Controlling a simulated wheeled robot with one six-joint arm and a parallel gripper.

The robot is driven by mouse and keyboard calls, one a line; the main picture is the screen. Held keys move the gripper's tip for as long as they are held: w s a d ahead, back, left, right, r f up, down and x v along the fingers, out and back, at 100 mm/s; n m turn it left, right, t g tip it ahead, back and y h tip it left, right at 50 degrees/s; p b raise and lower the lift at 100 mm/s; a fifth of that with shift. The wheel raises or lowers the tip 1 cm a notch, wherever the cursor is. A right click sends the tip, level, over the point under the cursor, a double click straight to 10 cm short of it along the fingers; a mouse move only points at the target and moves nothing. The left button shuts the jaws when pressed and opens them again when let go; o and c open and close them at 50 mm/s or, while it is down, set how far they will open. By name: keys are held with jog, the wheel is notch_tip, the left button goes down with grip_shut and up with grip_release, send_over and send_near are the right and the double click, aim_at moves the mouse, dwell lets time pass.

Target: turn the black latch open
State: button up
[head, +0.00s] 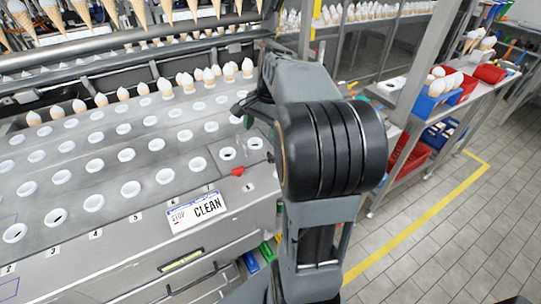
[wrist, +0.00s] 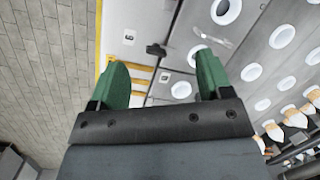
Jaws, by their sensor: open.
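The black latch (wrist: 156,50) shows in the wrist view as a small dark handle on the grey metal panel, near a seam. I cannot make it out in the head view, where my arm covers part of the machine. My gripper (wrist: 160,68) is open, its two green fingers wide apart with nothing between them. In the wrist view the latch appears in the gap between the fingertips, beyond them and apart from both. In the head view my gripper (head: 244,108) is mostly hidden behind my arm, over the right end of the holed plate.
The machine's plate (head: 110,183) has rows of white-ringed holes, with wafer cones (head: 190,84) behind. A red piece (head: 238,171) and a CLEAN sign (head: 196,210) are at its front. A side table holds blue and red bins (head: 432,106). The tiled floor (head: 465,245) at right is clear.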

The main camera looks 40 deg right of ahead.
aim_at(269, 156)
jog(key=w+d+f+m+y, duration=0.1)
jog(key=d+f+m+y, duration=0.1)
jog(key=d+m, duration=0.6)
jog(key=a+f, duration=0.1)
jog(key=f, duration=0.3)
jog(key=a+f+n, duration=0.1)
jog(key=f, duration=0.3)
jog(key=a+f+n+b, duration=0.1)
jog(key=f, duration=0.3)
jog(key=shift+w+f, duration=0.25)
jog(key=shift+w, duration=0.05)
jog(key=shift+d, duration=0.1)
jog(key=c, duration=0.9)
